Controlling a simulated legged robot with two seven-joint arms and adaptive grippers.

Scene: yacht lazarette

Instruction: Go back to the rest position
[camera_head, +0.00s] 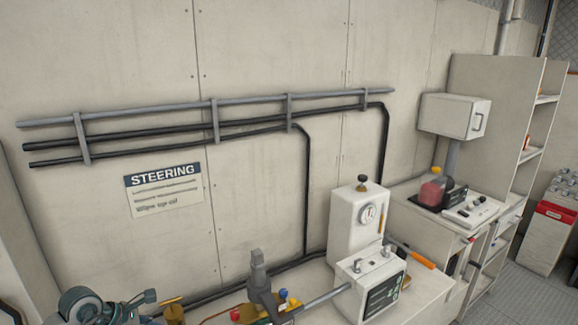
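Neither of my grippers shows in the head view, and I see no part of my arms that I can be sure of. The head view faces a pale panelled wall with a STEERING sign (163,190) and a low white bench (415,294) along its foot. The task names no object.
On the bench stand a white tank with a round gauge (345,228), a white control box (371,284), an upright grey fitting (259,283) and teal-grey machinery (88,306). Pipes (250,104) cross the wall. Shelving (510,110) stands at right; grey floor (515,295) shows clear beside it.

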